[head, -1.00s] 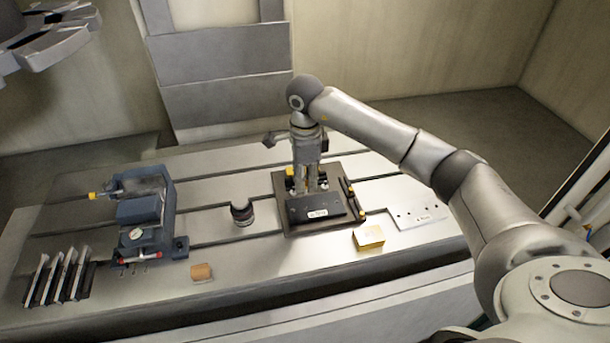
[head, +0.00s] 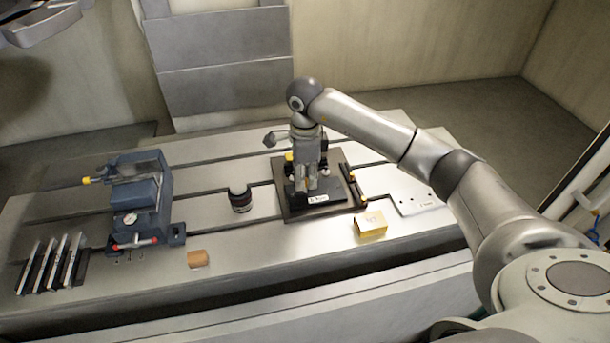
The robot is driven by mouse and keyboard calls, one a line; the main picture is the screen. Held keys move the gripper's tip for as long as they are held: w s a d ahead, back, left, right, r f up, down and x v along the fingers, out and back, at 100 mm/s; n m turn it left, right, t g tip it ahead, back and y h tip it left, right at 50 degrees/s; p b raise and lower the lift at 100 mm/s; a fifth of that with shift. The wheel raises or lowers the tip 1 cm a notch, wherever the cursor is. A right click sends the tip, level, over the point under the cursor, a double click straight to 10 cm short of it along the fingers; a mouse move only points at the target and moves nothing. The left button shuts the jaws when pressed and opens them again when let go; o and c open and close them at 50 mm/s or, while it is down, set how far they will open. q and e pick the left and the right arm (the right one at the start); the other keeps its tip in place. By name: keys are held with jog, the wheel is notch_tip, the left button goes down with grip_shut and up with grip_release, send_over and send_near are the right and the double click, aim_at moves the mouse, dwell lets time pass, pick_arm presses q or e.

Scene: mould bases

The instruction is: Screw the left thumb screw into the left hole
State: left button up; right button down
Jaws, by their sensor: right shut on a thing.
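The dark mould base (head: 289,205) lies flat on the slotted metal table. A black block with a small white label (head: 318,198) sits at its front. My right gripper (head: 313,190) points straight down over this block, its fingers shut close together on something small. The held thing is hidden by the fingers, so I cannot tell whether it is a thumb screw or whether it sits in a hole. A small dark knob (head: 323,171) shows just right of the fingers. The holes are too small or hidden to see. My left gripper does not show clearly.
A blue-grey vise (head: 148,205) and several upright plates (head: 55,262) stand left. A dark cylinder (head: 240,199) is left of the base. A yellow box (head: 370,224), an orange block (head: 197,259) and a light plate with holes (head: 418,201) lie around it.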

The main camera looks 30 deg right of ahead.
jog(key=shift+f+b, duration=0.1)
jog(key=shift+b, duration=0.3)
dwell(0.5)
jog(key=shift+f+b, duration=0.4)
jog(key=shift+b, duration=0.2)
dwell(0.7)
jog(key=shift+f, duration=0.2)
jog(key=shift+f+b, duration=0.8)
jog(key=shift+b, duration=0.05)
jog(key=m, duration=0.4)
jog(key=shift+m+p, duration=0.3)
jog(key=m, duration=0.4)
jog(key=shift+s+f, duration=0.1)
